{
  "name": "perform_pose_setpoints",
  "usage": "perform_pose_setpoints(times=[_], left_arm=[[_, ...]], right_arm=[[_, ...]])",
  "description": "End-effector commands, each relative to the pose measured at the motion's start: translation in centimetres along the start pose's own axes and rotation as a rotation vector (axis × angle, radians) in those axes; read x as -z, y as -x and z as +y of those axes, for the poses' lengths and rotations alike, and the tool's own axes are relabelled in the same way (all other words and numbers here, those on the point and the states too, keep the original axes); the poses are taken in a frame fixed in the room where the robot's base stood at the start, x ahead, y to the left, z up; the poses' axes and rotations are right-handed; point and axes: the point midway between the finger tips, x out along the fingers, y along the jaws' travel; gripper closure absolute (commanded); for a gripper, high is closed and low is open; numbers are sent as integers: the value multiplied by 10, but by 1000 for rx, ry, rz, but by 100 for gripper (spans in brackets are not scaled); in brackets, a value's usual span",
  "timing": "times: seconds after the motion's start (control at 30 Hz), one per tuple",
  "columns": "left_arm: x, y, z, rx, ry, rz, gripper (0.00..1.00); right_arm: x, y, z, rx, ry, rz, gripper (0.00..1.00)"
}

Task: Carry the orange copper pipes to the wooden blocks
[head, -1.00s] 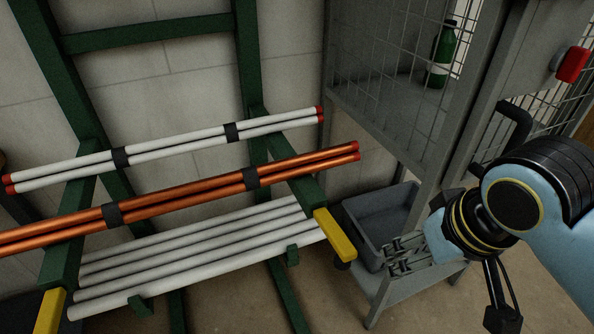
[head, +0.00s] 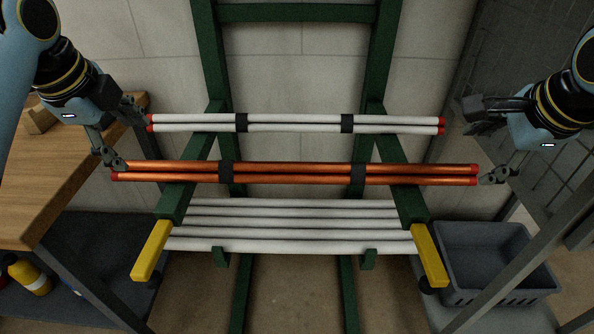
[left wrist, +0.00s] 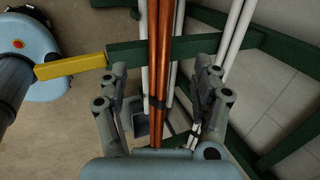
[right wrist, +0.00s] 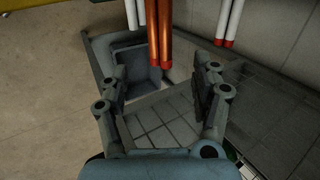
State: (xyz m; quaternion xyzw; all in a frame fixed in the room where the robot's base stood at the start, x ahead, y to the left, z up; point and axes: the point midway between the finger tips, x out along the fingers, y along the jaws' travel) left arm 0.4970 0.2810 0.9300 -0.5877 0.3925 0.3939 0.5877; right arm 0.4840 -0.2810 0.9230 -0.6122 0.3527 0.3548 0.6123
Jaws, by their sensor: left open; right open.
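Two orange copper pipes (head: 290,167) with red end caps lie level across the green rack's arms, bound by two dark straps. They also show in the left wrist view (left wrist: 164,60) and the right wrist view (right wrist: 160,25). My left gripper (head: 125,137) is open at the pipes' left end; in its wrist view the pipes run between its fingers. My right gripper (head: 480,142) is open and empty by the right end; the red caps appear ahead between its fingers. One wooden block (head: 38,117) shows on the workbench, partly hidden by my left arm.
White pipes (head: 290,119) lie behind the copper ones and several more (head: 290,245) lie below. Yellow-tipped rack arms (head: 152,252) jut forward. The wooden workbench (head: 70,170) stands left. A grey bin (head: 485,240) and mesh cage (head: 500,90) stand right.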

Motion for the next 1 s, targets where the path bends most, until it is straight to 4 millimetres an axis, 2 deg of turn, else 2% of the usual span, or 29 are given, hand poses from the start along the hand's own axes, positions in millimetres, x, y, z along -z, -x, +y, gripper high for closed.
perform_pose_setpoints(times=[0.17,0.27,0.7,0.83,1.0], left_arm=[[0,-6,0,-1,2,1,34],[1,-18,1,-3,3,2,34],[1,-92,0,-1,4,1,34],[0,-103,0,0,4,1,34],[0,-108,0,2,3,0,34]], right_arm=[[0,-6,0,0,0,0,35],[0,-18,0,-1,0,0,35],[0,-92,0,-1,2,0,35],[0,-103,0,0,2,0,35],[0,-108,0,1,2,0,35]])
